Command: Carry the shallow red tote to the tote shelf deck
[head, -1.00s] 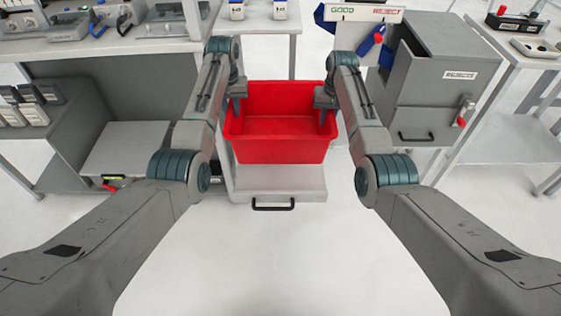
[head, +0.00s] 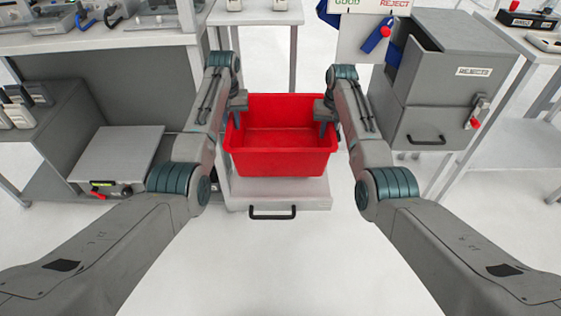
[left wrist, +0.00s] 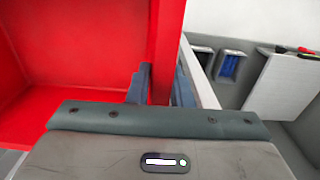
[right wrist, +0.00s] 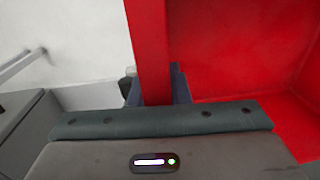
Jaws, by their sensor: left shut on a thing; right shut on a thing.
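The shallow red tote (head: 282,162) is empty and held level between my two grippers in the head view. My left gripper (head: 236,116) is shut on the tote's left wall; in the left wrist view its fingers (left wrist: 160,85) straddle the red wall (left wrist: 165,45). My right gripper (head: 325,117) is shut on the right wall; in the right wrist view its fingers (right wrist: 157,88) straddle that wall (right wrist: 150,40). A pale grey deck with a black handle (head: 280,192) shows below and in front of the tote. I cannot tell whether the tote touches it.
A grey cabinet marked rejects (head: 440,100) stands close on the right. A grey bench unit (head: 110,75) with a pale box (head: 117,155) stands on the left. A white table (head: 268,17) is behind the tote. The floor in front (head: 280,265) is clear.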

